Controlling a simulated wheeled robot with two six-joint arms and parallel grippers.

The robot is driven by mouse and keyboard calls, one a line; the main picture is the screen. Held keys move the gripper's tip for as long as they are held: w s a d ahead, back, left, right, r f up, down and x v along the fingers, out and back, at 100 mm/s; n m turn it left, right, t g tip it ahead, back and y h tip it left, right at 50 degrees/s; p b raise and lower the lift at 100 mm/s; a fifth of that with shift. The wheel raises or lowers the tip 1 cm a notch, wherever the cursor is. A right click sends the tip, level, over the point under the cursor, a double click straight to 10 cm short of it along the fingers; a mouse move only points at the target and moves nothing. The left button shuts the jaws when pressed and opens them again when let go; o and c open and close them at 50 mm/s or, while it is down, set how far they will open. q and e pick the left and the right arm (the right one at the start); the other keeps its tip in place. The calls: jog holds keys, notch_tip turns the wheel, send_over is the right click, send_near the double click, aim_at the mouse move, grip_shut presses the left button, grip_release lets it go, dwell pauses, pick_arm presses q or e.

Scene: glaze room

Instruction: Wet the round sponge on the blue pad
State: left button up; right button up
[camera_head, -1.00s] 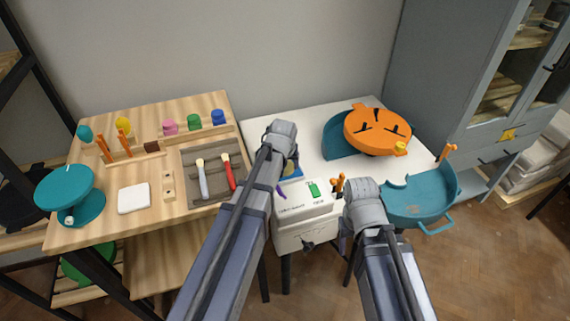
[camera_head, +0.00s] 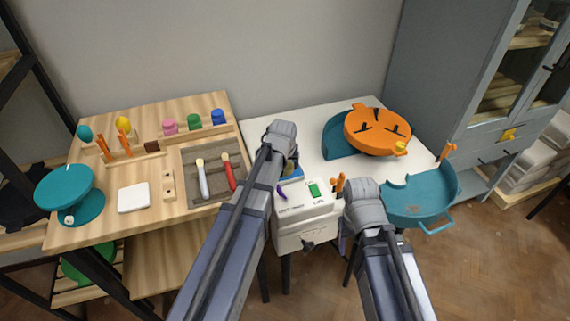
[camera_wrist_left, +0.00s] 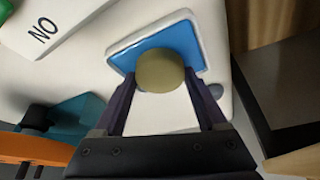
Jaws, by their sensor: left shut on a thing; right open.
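The round sponge (camera_wrist_left: 160,70) is a dull yellow disc in the left wrist view. My left gripper (camera_wrist_left: 162,85) is shut on it, with one dark finger on each side. The blue pad (camera_wrist_left: 184,40), in a white-rimmed square tray, lies beneath the sponge. I cannot tell whether the sponge touches the pad. In the head view my left arm hides the sponge, and only a bit of the blue pad (camera_head: 295,173) shows beside the wrist. My right gripper (camera_head: 345,243) is open by the front of the white table, its fingers mostly hidden by its own wrist.
A white box (camera_head: 305,203) with a green button stands between my arms. An orange round dish (camera_head: 378,131) and a teal tray (camera_head: 420,195) are to the right. The wooden table (camera_head: 105,200) at left holds brushes and several coloured pots. Bare white tabletop (camera_head: 308,135) lies behind.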

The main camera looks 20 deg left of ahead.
pick_arm(q)
notch_tip(320, 180, up, 7)
jog(key=p, duration=0.7)
dwell(0.3)
dwell(0.4)
notch_tip(320, 180, up, 14)
jog(key=p, duration=1.4)
notch_tip(320, 180, down, 7)
jog(key=b, duration=0.7)
